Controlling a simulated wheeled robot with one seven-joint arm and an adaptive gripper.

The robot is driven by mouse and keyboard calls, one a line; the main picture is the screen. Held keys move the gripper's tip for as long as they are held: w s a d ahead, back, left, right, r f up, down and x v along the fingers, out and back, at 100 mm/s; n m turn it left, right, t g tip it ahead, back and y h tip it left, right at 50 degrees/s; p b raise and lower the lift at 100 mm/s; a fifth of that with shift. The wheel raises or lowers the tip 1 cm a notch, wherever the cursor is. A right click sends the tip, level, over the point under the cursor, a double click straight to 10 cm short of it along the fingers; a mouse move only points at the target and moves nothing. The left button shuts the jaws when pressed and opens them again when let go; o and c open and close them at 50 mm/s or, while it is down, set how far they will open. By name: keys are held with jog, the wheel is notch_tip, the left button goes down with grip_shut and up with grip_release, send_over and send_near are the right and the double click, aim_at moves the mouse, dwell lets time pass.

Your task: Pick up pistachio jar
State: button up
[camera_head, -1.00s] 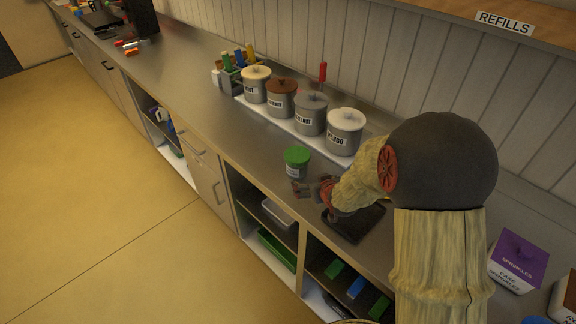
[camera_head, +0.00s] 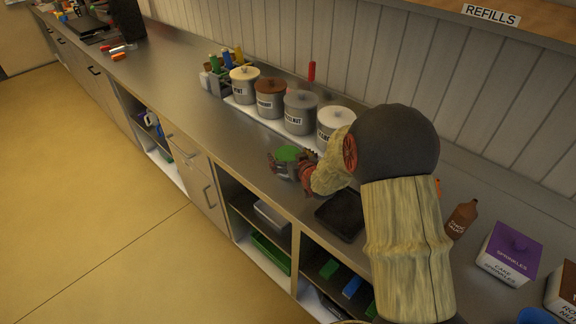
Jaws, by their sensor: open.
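The pistachio jar is most likely the small jar with a green lid (camera_head: 287,154) on the steel counter, in front of the lidded wells; its label cannot be read. My gripper (camera_head: 288,166) is open at the jar, with its fingers around the jar's sides below the lid. Whether the fingers touch it cannot be told. My arm comes in from the right, and my fingers hide most of the jar's body.
Several lidded wells (camera_head: 270,103) stand in a row behind the jar, the rightmost partly hidden by my arm. A black tray (camera_head: 341,215) lies right of the jar. A chocolate sauce bottle (camera_head: 461,218) and a sprinkles box (camera_head: 507,254) stand at the right.

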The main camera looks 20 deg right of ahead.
jog(key=shift+w, duration=0.25)
jog(key=shift+c, duration=0.8)
jog(key=c, duration=1.4)
